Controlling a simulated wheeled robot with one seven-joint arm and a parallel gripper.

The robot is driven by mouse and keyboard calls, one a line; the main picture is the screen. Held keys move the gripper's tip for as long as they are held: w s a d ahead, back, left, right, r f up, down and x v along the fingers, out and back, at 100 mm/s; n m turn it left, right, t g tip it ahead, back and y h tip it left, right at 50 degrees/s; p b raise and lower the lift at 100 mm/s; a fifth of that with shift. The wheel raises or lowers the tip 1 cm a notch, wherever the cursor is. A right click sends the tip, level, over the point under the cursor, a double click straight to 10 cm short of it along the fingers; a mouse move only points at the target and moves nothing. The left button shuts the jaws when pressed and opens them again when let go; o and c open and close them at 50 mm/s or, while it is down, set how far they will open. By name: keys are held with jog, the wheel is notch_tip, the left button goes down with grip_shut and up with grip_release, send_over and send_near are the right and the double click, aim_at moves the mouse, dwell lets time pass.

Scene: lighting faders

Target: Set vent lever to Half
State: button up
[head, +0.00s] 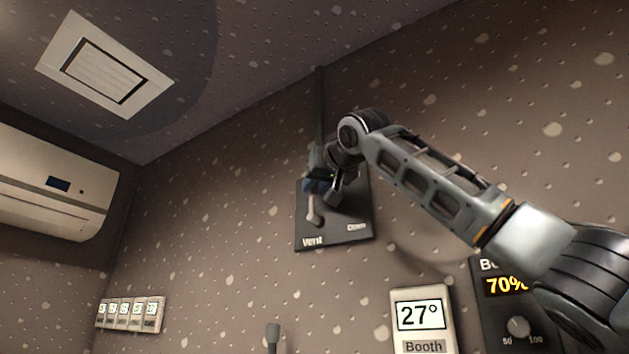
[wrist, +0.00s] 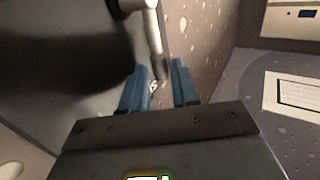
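The vent panel (head: 338,236) is a dark plate on the wall, with "Vent" at its lower left and "Down" at its lower right. Its pale grey lever (head: 314,212) shows at the panel's left side, partly hidden by my gripper. No "Half" mark can be read; my gripper and wrist cover the panel's upper part. My gripper (head: 317,185) is at the panel's upper left. In the wrist view, its blue fingers (wrist: 158,70) are apart, and the lever (wrist: 153,35) reaches down between them. Gaps seem to show on both sides; contact is unclear.
A booth thermostat (head: 421,316) reading 27° and a dial panel (head: 518,328) reading 70% are below right. Several small thermostats (head: 131,313) line the lower left wall. An air conditioner (head: 55,190) and a ceiling vent (head: 104,67) are left. A dark vertical bar (head: 319,105) rises above my gripper.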

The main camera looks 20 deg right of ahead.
jog(key=shift+w+a, duration=0.1)
jog(key=shift+w, duration=0.55)
grip_shut()
